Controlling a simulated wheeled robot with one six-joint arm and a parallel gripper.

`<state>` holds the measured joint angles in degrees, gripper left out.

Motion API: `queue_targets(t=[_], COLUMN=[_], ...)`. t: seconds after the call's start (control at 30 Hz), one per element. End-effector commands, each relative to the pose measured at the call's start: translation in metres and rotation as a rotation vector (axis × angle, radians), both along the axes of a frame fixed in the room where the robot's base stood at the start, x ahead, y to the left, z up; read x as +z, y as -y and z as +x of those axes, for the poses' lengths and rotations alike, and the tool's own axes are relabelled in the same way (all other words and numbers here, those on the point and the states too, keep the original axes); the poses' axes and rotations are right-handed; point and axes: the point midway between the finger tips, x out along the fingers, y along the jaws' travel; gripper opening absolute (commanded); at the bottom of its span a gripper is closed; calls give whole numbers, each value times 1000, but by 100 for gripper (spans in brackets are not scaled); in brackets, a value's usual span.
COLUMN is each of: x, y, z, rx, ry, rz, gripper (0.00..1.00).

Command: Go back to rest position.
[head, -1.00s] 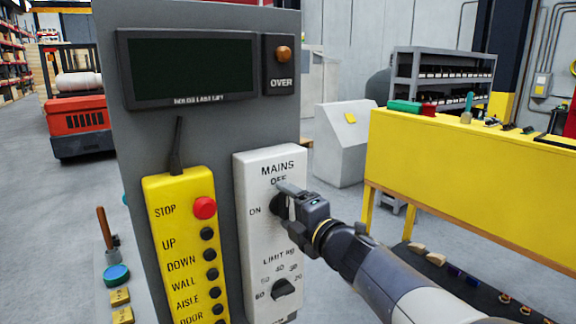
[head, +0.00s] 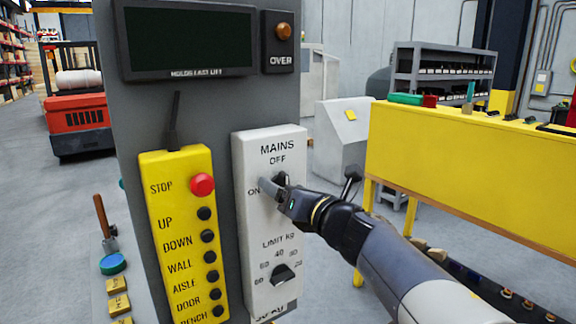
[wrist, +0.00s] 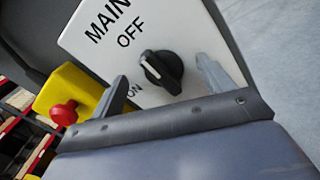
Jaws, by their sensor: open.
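My gripper (head: 272,188) is at the white MAINS panel (head: 290,150), with my arm reaching in from the lower right. In the wrist view its two fingers stand apart, one on each side of the black MAINS knob (wrist: 161,72). There is a visible gap between the knob and the right finger. A pale mark shows on the knob's left part; I cannot tell for sure which label it points at. In the head view the gripper partly hides the knob and lies close to the ON label.
Left of the panel is a yellow button box (head: 178,235) with a red STOP button (head: 203,185). A LIMIT KG knob (head: 283,274) is below the gripper. A dark display (head: 188,40) is above. A yellow bench (head: 470,185) stands to the right, with floor between.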

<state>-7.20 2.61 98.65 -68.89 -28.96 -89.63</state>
Motion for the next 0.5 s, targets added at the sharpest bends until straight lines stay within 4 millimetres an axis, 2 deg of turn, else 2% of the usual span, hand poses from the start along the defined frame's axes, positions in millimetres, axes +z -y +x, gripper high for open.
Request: queue_targets(t=[0.3,0.5], x=[-1,-1], y=[-1,-1], z=[-1,-1], rx=[0,0], ry=[157,217], rz=[-232,-321], gripper=[76,76])
